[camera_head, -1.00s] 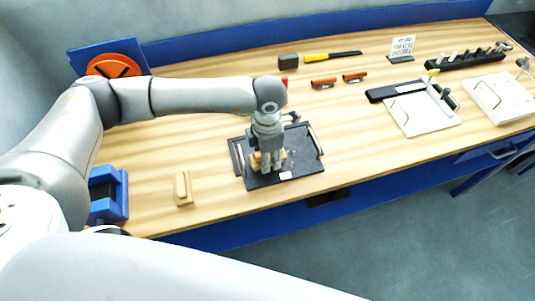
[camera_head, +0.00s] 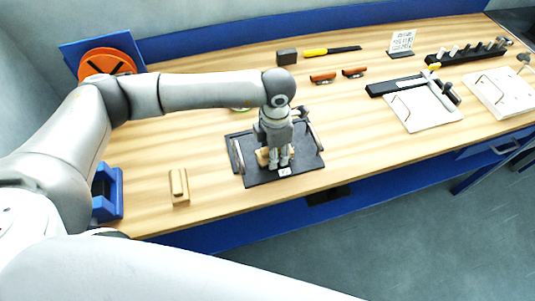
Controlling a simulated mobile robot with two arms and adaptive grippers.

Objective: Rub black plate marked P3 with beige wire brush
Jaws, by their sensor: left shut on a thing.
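A black plate (camera_head: 302,160) lies on the wooden table with raised bars along its left and right sides. A small white label (camera_head: 285,172) sits at its front edge; its marking is too small to read. My left gripper (camera_head: 279,163) points down over the plate, shut on a beige brush (camera_head: 262,157). The brush is mostly hidden behind the fingers; it is low over the plate, and I cannot tell whether it touches. My right gripper is not in view.
A beige block-like object (camera_head: 179,186) lies left of the plate, near a blue holder (camera_head: 112,192). White boards (camera_head: 425,113) with tools lie at the right. Red-brown pieces (camera_head: 323,78) and a yellow-black tool (camera_head: 331,51) lie behind. The table's front edge is close to the plate.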

